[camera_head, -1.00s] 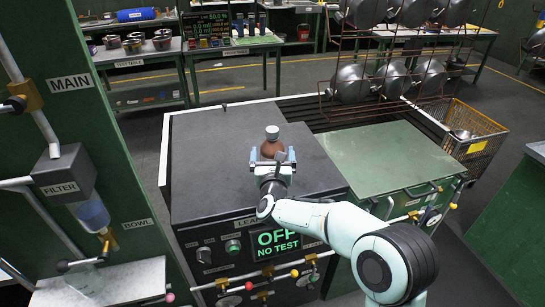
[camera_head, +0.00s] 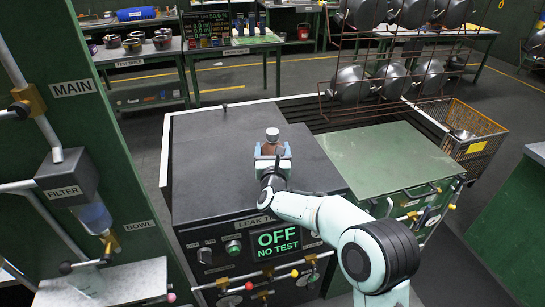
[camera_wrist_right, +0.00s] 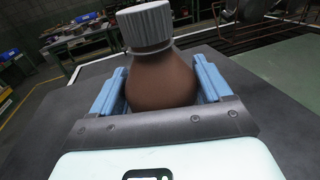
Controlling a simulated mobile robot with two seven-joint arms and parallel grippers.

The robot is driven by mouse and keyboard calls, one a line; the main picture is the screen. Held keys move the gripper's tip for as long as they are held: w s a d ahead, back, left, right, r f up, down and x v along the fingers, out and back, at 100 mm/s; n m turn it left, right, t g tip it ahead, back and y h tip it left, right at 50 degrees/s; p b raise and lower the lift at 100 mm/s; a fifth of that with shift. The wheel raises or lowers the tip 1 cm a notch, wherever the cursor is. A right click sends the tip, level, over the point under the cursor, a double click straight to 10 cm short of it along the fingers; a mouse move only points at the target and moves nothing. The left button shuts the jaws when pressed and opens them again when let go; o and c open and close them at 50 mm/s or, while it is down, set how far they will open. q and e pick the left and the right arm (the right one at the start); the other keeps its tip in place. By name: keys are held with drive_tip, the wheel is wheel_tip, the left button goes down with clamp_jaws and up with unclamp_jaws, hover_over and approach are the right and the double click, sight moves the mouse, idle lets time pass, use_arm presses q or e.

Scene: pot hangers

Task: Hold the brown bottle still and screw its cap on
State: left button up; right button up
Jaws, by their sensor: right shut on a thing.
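The brown bottle (camera_head: 272,148) stands upright on the dark top of the leak test cabinet. In the right wrist view the bottle (camera_wrist_right: 160,80) fills the space between the blue fingers. Its ribbed grey cap (camera_wrist_right: 146,23) sits on top of the neck; the cap also shows in the head view (camera_head: 272,133). Whether the cap is screwed tight cannot be told. My right gripper (camera_head: 272,158) is shut on the bottle's body, one finger on each side, below the cap. My left gripper is not in view.
The dark cabinet top (camera_head: 215,165) is clear around the bottle. A green cabinet top (camera_head: 390,155) lies to the right. A green panel with a filter (camera_head: 67,175) stands at left.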

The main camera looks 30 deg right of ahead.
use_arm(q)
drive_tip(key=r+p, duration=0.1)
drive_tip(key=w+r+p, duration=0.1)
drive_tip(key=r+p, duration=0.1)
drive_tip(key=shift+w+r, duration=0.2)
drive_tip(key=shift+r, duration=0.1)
use_arm(e)
wheel_tip(320, 180, up, 20)
drive_tip(key=o, duration=0.6)
drive_tip(key=c, duration=0.8)
